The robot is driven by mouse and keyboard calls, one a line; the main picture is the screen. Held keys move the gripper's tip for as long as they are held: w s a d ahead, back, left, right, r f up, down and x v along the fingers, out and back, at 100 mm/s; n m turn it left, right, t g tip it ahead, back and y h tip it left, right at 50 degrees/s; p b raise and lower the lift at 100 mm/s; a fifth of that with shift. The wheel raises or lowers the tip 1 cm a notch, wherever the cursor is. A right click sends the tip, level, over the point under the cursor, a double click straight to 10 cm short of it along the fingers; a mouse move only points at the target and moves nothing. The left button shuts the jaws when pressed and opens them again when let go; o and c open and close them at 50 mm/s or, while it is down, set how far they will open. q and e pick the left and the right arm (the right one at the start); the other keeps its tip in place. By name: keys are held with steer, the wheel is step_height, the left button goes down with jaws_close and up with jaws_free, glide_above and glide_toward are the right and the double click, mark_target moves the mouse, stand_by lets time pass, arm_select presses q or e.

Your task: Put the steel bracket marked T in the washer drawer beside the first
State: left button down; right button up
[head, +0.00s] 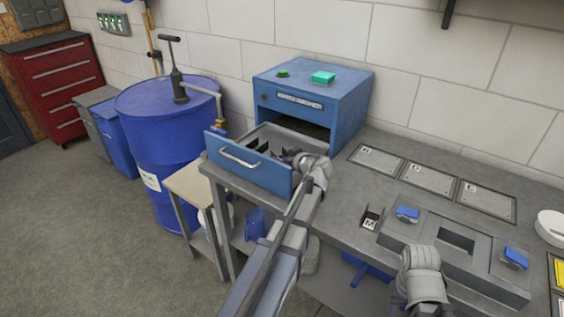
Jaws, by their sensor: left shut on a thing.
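The washer drawer (246,172) is pulled out of the blue parts washer (313,88). A dark steel piece (255,144) shows inside the drawer, towards its left. My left gripper (287,156) reaches over the drawer's right side and is shut on what looks like a steel bracket. That bracket is mostly hidden by the gripper, and no mark on it can be read. Another small metal piece with a pale label (371,217) is on the bench; its letter is too small to read. My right gripper (420,272) is low over the bench front; its fingertips are not clear.
The grey bench (340,200) carries three flat labelled plates (430,177) and a grey fixture (455,240) with blue clamps (407,214). A white bowl (550,226) sits at the right. A blue drum (165,125) with a pump stands left of the drawer.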

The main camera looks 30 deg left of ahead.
arm_select(q)
steer(key=shift+f, duration=0.1)
steer(key=shift+c, duration=0.6)
jaws_free()
steer(key=shift+r, duration=0.2)
steer(key=shift+s+d+r, duration=0.2)
steer(key=shift+d, duration=0.1)
steer(key=p+v, duration=0.4)
steer(key=v, duration=0.7)
steer(key=shift+d+p, duration=0.1)
steer(key=shift+p, duration=0.25)
steer(key=shift+r, duration=0.1)
